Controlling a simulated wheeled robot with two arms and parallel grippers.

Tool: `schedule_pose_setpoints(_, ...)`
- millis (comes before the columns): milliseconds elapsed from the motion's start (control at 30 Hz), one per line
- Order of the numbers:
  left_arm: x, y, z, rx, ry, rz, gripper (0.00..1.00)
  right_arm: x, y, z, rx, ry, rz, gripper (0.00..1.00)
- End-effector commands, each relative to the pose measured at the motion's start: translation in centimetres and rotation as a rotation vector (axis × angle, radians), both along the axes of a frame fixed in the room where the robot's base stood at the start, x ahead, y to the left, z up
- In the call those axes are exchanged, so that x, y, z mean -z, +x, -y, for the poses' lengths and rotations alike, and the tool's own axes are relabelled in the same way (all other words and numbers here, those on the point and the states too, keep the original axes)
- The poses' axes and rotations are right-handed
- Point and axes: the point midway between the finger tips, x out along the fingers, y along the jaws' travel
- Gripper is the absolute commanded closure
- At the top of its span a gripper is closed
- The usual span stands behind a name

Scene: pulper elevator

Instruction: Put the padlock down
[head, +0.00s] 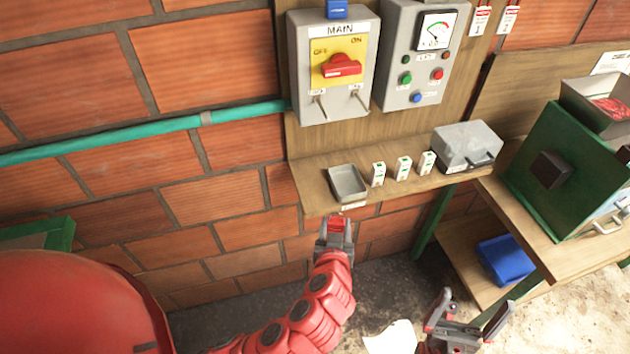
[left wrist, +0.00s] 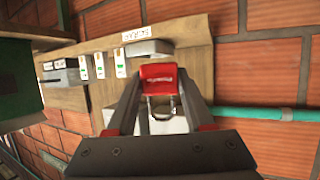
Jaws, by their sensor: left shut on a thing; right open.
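My left gripper (head: 337,229) is shut on a red padlock (head: 336,222), just below and in front of the shelf's front edge. The padlock also shows in the left wrist view (left wrist: 160,78), between the fingertips, with its metal shackle (left wrist: 162,108) pointing toward the gripper's palm. My right gripper (head: 468,312) is open and empty, low at the right.
The MAIN switch box (head: 331,100) with a red handle and a meter box (head: 412,101) hang above the shelf. Several white boxes (head: 403,167) and a grey case (head: 466,146) stand right of the tray. A green machine (head: 562,150) and blue bin (head: 505,260) are at right.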

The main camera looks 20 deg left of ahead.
Motion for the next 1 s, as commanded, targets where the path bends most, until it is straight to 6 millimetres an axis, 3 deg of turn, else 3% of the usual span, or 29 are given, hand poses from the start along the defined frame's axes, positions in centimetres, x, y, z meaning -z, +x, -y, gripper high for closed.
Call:
schedule_pose_setpoints(433,1.4,6.5,-4.9,-0.01,0.003,0.006,1.0,6.6,0.0,0.0,0.0,0.0,-0.001,0.0)
schedule_pose_setpoints(500,0.4,7.5,-5.6,-0.009,0.004,-0.003,1.0,4.8,0.0,0.0,0.0,0.0,-0.001,0.0)
schedule_pose_setpoints(700,0.8,10.5,-7.7,-0.007,0.004,-0.005,1.0,3.0,0.0,0.0,0.0,0.0,0.0,0.0)
schedule_pose_setpoints(1000,1.4,12.7,-9.2,-0.001,0.003,-0.002,1.0,2.0,0.0,0.0,0.0,0.0,0.0,0.0)
